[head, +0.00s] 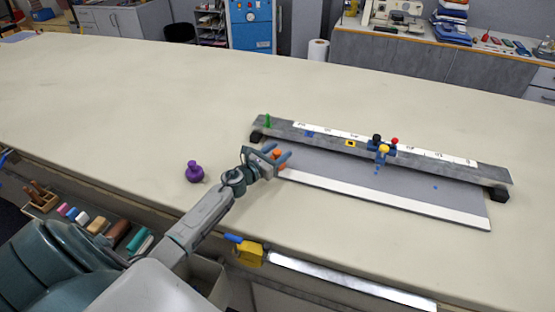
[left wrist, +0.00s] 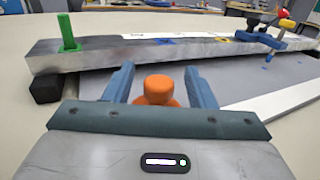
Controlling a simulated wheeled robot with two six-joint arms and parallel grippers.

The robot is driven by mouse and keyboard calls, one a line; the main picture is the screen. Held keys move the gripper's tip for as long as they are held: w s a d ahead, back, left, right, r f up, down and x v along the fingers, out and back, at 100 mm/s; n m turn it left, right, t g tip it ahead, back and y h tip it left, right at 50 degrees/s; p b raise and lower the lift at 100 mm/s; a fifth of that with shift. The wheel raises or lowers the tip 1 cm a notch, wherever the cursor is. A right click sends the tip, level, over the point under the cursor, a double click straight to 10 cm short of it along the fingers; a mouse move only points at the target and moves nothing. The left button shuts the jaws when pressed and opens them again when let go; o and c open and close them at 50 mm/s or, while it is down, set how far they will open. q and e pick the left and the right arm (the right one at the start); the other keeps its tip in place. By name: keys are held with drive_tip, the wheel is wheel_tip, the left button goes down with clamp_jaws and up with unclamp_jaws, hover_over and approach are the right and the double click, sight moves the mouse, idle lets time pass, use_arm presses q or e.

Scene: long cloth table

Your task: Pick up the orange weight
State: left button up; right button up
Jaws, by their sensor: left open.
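The orange weight (left wrist: 159,92) stands between the two blue fingers of my open left gripper (left wrist: 160,86) in the left wrist view. Its rounded top shows; its lower part is hidden behind the gripper body. I cannot tell whether the fingers touch it. In the head view the orange weight (head: 277,154) shows partly at the fingers of my left gripper (head: 279,157), near the left end of the long grey rail. My right gripper is not in view.
A purple weight (head: 194,172) stands left of my left arm. The grey rail (head: 440,164) with a green peg (head: 267,121) and a blue slider (head: 381,149) lies beyond the gripper. A grey sheet with a white strip (head: 430,211) lies in front. The table's left part is clear.

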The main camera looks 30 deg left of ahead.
use_arm(q)
drive_tip(key=shift+s, duration=0.1)
clamp_jaws()
drive_tip(key=shift+r, duration=0.1)
idle(0.3)
